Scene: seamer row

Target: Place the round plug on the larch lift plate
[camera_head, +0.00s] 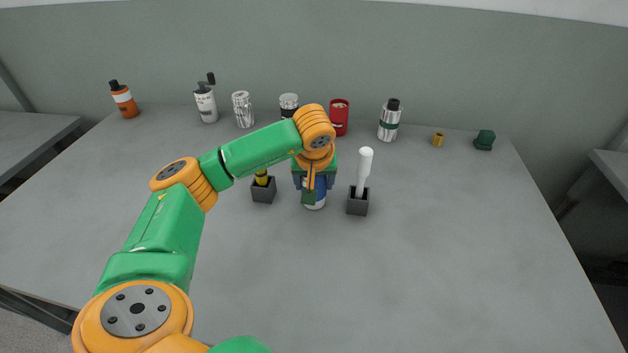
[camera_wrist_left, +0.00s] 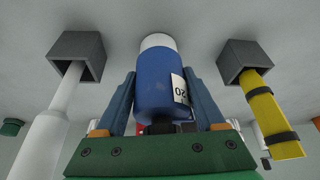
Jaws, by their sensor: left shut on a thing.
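My left gripper (camera_wrist_left: 160,110) is shut on a blue cylinder (camera_wrist_left: 156,80) with a white end, a dark neck and a white label reading "20". In the head view the blue cylinder (camera_head: 321,190) is mostly hidden behind my wrist; its white end points down. I cannot tell whether it touches the table. It stands between two grey square holders. A small gold cylinder (camera_head: 438,139) and a dark green faceted piece (camera_head: 484,140) sit at the back right. I cannot tell which thing is the round plug, and no lift plate is recognisable. My right gripper is not in view.
The holders carry a yellow handle (camera_head: 261,178) and a white rod (camera_head: 364,170). Along the back stand an orange bottle (camera_head: 126,103), a white canister (camera_head: 206,105), silver cans (camera_head: 243,109), a red can (camera_head: 339,117) and a silver canister (camera_head: 390,120). The table's front right is clear.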

